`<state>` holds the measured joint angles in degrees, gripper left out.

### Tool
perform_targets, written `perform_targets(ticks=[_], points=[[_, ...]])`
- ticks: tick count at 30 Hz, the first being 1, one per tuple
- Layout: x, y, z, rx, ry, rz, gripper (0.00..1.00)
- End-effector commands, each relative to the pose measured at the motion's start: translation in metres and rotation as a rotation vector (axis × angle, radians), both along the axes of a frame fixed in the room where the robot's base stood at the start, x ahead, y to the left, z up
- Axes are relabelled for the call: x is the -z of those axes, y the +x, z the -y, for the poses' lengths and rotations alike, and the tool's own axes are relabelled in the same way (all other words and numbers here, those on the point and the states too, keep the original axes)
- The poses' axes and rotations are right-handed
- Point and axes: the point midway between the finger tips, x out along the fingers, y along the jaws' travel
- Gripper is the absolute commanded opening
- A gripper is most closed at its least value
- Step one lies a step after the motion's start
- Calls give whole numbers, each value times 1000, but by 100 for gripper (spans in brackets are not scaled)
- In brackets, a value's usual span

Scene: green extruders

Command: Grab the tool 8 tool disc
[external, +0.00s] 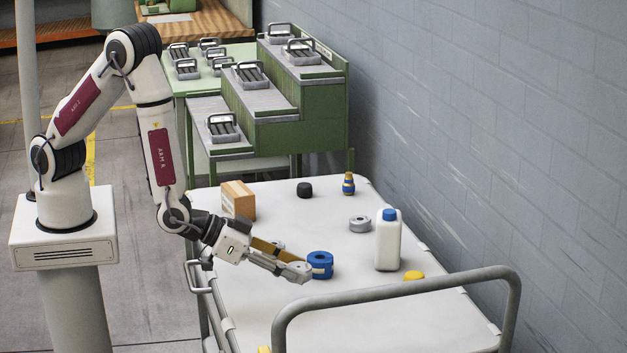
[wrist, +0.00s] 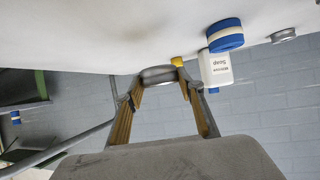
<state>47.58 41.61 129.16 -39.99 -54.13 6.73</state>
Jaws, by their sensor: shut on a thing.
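My gripper (external: 287,269) reaches low over the white cart top. In the wrist view, my gripper (wrist: 159,86) has its two yellow-sided fingers closed on the sides of a grey disc (wrist: 158,74). The grey disc (external: 299,271) also shows at the fingertips in the external view. I cannot read a number on it, nor tell whether it touches the cart top. A blue disc with a pale band (external: 320,265) stands just right of the fingertips; it also shows in the wrist view (wrist: 225,35). Another grey disc (external: 359,224) lies farther back, also seen in the wrist view (wrist: 283,35).
A white bottle with a blue cap (external: 388,242) stands right of the blue disc. A yellow piece (external: 413,275), a wooden block (external: 238,200), a black piece (external: 304,190) and a blue-and-yellow item (external: 348,184) are on the cart (external: 345,320). A rail (external: 400,286) edges the front.

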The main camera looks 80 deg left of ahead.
Motion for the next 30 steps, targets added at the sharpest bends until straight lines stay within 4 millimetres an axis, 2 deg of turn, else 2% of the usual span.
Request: perform_targets(ticks=[6, 12, 30], points=[[-23, 1, 1, 0, -3, 3, 3], [-33, 1, 1, 0, -2, 4, 3], [-36, 0, 0, 1, -1, 2, 3]])
